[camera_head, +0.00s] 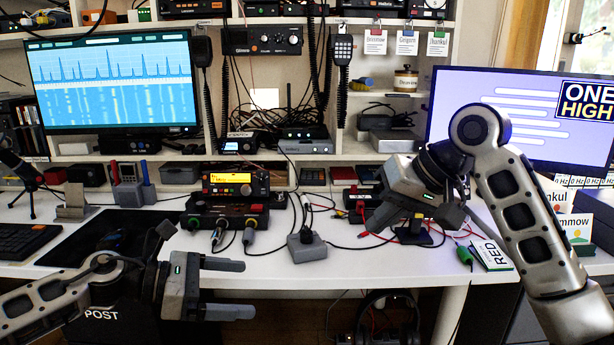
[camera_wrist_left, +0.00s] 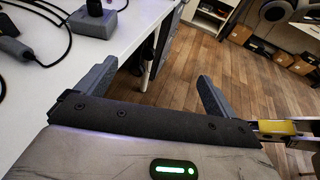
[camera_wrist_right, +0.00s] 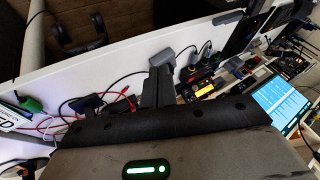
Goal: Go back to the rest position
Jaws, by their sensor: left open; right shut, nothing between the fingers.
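My left gripper (camera_head: 238,289) is low at the left front of the desk, with its two fingers spread wide and pointing right. In the left wrist view the open, empty fingers (camera_wrist_left: 156,84) show against the desk edge and the wooden floor. My right gripper (camera_head: 380,216) is raised over the right part of the desk, pointing down and left. In the right wrist view its fingers (camera_wrist_right: 158,88) are together, with nothing between them. The right arm passes in front of the right monitor.
Shelves and two monitors stand behind. Headphones (camera_head: 388,318) hang below the desk. The front desk strip is mostly clear.

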